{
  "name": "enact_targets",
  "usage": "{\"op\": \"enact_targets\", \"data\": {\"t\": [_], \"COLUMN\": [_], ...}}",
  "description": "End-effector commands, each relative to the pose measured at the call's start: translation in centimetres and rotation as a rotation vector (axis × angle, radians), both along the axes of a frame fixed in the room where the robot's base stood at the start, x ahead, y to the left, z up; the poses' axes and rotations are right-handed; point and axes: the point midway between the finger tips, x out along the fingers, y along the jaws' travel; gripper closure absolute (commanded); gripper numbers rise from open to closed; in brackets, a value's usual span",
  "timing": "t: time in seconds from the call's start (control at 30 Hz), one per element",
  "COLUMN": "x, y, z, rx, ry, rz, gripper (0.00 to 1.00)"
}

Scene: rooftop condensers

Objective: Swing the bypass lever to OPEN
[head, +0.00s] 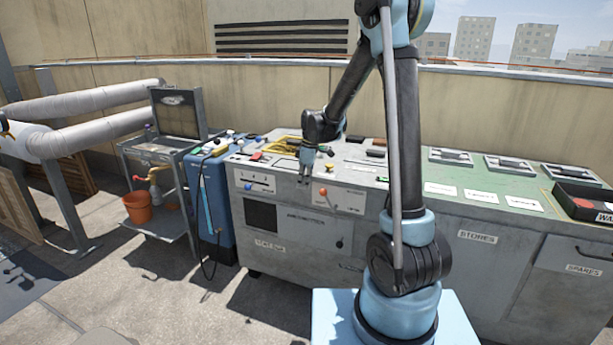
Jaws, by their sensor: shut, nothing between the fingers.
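My gripper (305,178) is shut and empty, pointing down at the front edge of the grey workbench. Just below and right of it, a small orange-red knob (323,191) shows on a pale panel (343,200) on the bench front. This may be the bypass lever, but its label and position marks are too small to read. I cannot tell whether my gripper touches the knob. A second pale panel (256,182) with a dark slot lies to the left on the same front. My gripper and wrist hide part of the bench front between the panels.
The bench top (470,178) holds many small items and, at right, a dark open bin (585,203). A blue cabinet (208,200) stands left of the bench. Floor in front is clear.

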Motion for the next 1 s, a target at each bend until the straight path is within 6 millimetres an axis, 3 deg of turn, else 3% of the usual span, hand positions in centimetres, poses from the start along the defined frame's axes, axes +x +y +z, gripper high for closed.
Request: {"op": "enact_targets", "data": {"t": [0.2,0.5,1.0], "x": [-0.1,-0.5,-0.7], "y": [0.2,-3.0,-3.7], "z": [-2.5,-1.7,-1.6], "rx": [0.0,0.0,0.001], "ry": [0.0,0.0,0.0], "rz": [-0.001,-0.003,0.0], "gripper": [1.0,1.0,1.0]}}
